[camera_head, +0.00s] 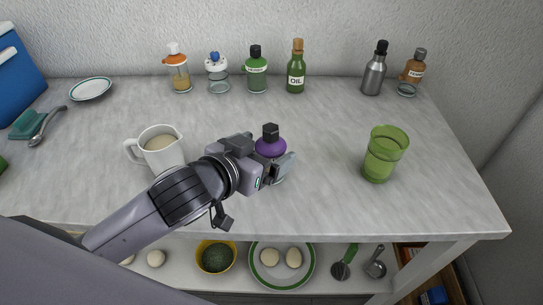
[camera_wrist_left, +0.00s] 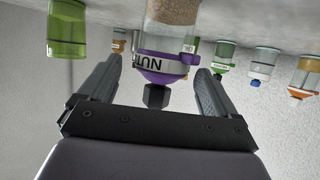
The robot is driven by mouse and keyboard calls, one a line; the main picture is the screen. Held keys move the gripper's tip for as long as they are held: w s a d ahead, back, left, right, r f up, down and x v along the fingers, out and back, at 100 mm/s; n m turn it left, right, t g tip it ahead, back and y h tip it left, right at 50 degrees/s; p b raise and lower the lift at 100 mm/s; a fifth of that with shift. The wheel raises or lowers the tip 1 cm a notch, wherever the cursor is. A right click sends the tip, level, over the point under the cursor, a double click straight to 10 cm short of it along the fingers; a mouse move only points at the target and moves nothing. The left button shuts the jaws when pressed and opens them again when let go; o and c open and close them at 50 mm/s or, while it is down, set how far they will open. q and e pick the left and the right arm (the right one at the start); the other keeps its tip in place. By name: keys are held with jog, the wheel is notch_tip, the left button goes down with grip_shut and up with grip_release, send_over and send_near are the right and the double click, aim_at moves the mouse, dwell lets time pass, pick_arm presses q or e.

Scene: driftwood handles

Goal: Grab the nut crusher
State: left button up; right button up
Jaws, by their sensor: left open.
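The nut crusher (camera_head: 270,147) has a purple collar and a black knob on top. It stands on the table near the middle, partly hidden behind my left gripper in the head view. In the left wrist view the nut crusher (camera_wrist_left: 165,60) appears upside down, with a "NUT" label and brown contents in its clear body. My left gripper (camera_head: 272,172) is open, with one finger on each side of the nut crusher. The fingers (camera_wrist_left: 154,85) show gaps to the purple collar in the wrist view. My right gripper is not in view.
A white pitcher (camera_head: 160,150) stands left of my gripper, and a green glass (camera_head: 383,155) stands to the right. Several bottles, including the oil bottle (camera_head: 296,70), line the back wall. A shelf below holds a plate with eggs (camera_head: 282,284). The table between crusher and glass is clear.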

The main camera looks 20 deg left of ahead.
aim_at(275, 146)
pick_arm(q)
jog(key=shift+f+x, duration=0.25)
jog(key=shift+x, duration=2.25)
jog(key=shift+a, duration=0.15)
jog(key=c, duration=1.1)
